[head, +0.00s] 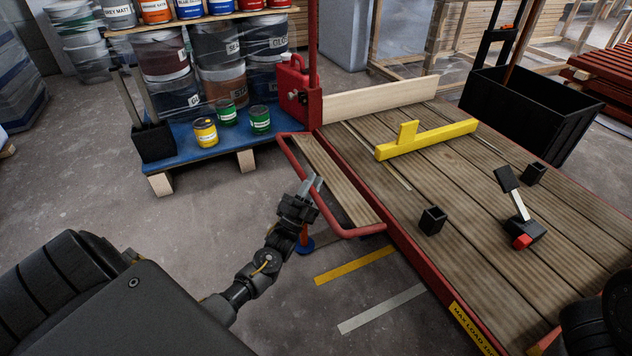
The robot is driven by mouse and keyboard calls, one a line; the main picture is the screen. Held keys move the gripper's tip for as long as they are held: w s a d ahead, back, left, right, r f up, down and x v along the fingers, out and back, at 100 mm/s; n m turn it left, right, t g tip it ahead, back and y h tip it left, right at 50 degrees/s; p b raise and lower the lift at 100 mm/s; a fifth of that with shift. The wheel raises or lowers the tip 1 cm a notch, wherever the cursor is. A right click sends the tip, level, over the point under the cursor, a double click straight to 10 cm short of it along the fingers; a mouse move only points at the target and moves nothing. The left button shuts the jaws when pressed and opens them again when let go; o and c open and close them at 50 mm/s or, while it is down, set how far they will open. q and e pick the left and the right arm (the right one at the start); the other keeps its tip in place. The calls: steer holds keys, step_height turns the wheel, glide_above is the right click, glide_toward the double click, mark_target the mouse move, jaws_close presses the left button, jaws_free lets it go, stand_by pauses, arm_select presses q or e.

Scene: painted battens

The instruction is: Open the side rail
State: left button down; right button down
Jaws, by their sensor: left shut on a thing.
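The side rail is a red tube loop (352,234) around wooden slats. It sits along the left edge of the wooden platform (470,215) and sticks out to the left of that edge. I cannot tell its exact tilt. My left gripper (315,184) is shut on the outer red tube of the rail, around the middle of its length. The fingers partly cover the tube there. My right gripper is not in view; only a dark part of my arm shows at the bottom right corner.
A yellow batten piece (440,139), small black cups (432,221) and a lever with a red end (522,241) are on the platform. A blue pallet (190,150) with paint tins stands at the left. A black bin (530,110) stands behind right. Floor left of the rail is open.

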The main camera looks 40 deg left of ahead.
arm_select(q)
steer(key=shift+s+a, duration=0.2)
steer(key=shift+a, duration=0.1)
steer(key=c, duration=1.7)
jaws_free()
steer(key=shift+r, duration=0.1)
steer(key=shift+c, duration=0.2)
steer(key=o, duration=0.4)
steer(key=shift+s+a, duration=0.1)
steer(key=shift+s, duration=0.05)
steer(key=shift+o, duration=0.2)
steer(key=shift+d, duration=0.25)
steer(key=shift+s, duration=0.1)
steer(key=p+v, duration=0.2)
steer(key=v, duration=0.8)
steer(key=shift+f+p, duration=0.25)
steer(key=shift+p, duration=0.1)
steer(key=shift+s, duration=0.1)
